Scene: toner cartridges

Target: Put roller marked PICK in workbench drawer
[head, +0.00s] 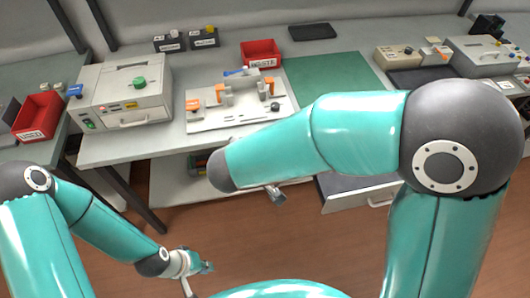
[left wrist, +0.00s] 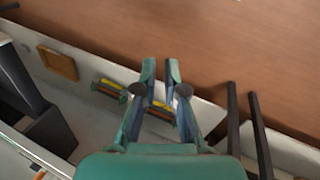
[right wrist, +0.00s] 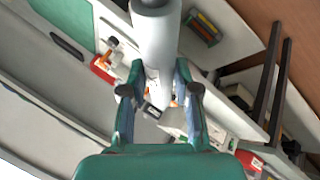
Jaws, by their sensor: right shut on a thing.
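My right gripper (right wrist: 159,72) is shut on a pale grey-white roller (right wrist: 155,28), which runs up between its fingers in the right wrist view. A PICK mark is not readable there. In the head view my right forearm hides most of that gripper; only a small grey part shows below it. The workbench drawer (head: 347,202) is pulled out under the bench, right of the forearm, with a pale front and a handle. My left gripper (head: 205,267) is low over the floor, empty, its fingers a narrow gap apart in the left wrist view (left wrist: 161,68).
The workbench carries a printer-like machine (head: 125,95), a white fixture (head: 230,118), a red WASTE bin (head: 260,53) and a green mat (head: 330,80). A red USED bin (head: 38,117) stands at left. Coloured cartridges (left wrist: 108,88) lie on the low shelf. The floor in front is clear.

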